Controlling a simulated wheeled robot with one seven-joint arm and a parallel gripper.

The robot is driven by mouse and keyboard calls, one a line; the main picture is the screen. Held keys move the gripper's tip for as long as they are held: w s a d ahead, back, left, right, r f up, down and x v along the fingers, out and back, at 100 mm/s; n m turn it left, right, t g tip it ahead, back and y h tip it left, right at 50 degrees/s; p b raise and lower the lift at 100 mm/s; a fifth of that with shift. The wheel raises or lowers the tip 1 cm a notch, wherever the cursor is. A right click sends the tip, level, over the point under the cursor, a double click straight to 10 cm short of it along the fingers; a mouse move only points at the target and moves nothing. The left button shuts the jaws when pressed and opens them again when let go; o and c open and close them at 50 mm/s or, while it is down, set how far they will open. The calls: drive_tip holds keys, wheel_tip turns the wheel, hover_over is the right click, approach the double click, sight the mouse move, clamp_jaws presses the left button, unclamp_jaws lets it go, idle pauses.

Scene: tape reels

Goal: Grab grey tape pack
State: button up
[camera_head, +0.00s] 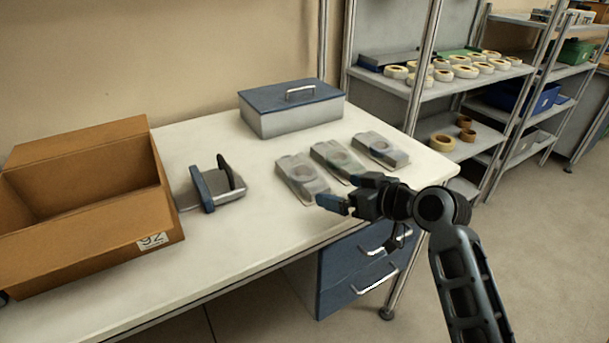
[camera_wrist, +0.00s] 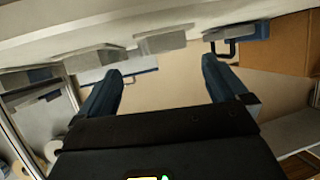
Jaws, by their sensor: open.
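All look greyish, and I cannot tell for sure which holds grey tape. My gripper (camera_head: 347,193) is open and empty, with blue fingertips, at the near side of the packs and above the table's front edge. One finger overlaps the near end of the middle pack in the picture.
An open cardboard box (camera_head: 160,217) stands at the left of the table (camera_head: 240,245). A grey and blue holder (camera_head: 217,187) sits beside it. A grey case with a blue lid (camera_head: 292,111) stands at the back. Shelves with tape reels (camera_head: 464,71) stand behind right.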

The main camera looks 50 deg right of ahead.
sight(319, 184)
drive_tip(key=shift+r+p+x, duration=0.1)
drive_tip(key=shift+p+x, duration=0.2)
drive_tip(key=shift+x, duration=1.65)
drive_tip(key=shift+r+p+x, duration=0.15)
drive_tip(key=shift+p+x, duration=0.1)
drive_tip(key=shift+x, duration=1.65)
drive_tip(key=shift+w, duration=0.1)
drive_tip(key=c, duration=1.1)
